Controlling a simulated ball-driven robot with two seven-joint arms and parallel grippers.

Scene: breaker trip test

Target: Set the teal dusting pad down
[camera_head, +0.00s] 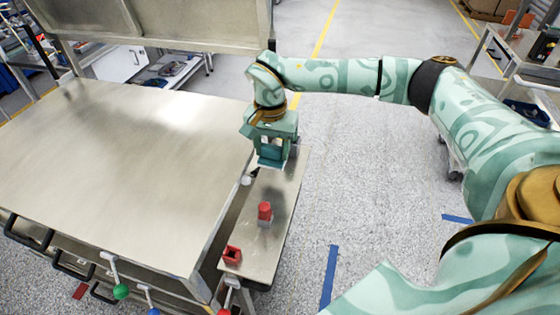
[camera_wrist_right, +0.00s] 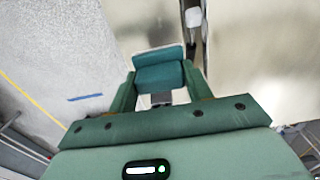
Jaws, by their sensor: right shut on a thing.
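My right gripper (camera_head: 272,158) is over the far end of a narrow metal side shelf (camera_head: 262,245). It is shut on the teal dusting pad (camera_wrist_right: 160,75), which sits between its two fingers in the right wrist view. The pad has a darker teal body and a paler edge. In the head view the pad is hard to separate from the similarly coloured gripper. I cannot tell whether the pad's underside touches the shelf. My left gripper is not in view.
A red-capped piece (camera_head: 265,211) stands mid-shelf, and an open red box (camera_head: 232,255) sits at the near end. A broad metal bench top (camera_head: 130,150) lies left, bare. Levers with green (camera_head: 121,291) and other coloured knobs are at its front. Free shelf shows between gripper and red-capped piece.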

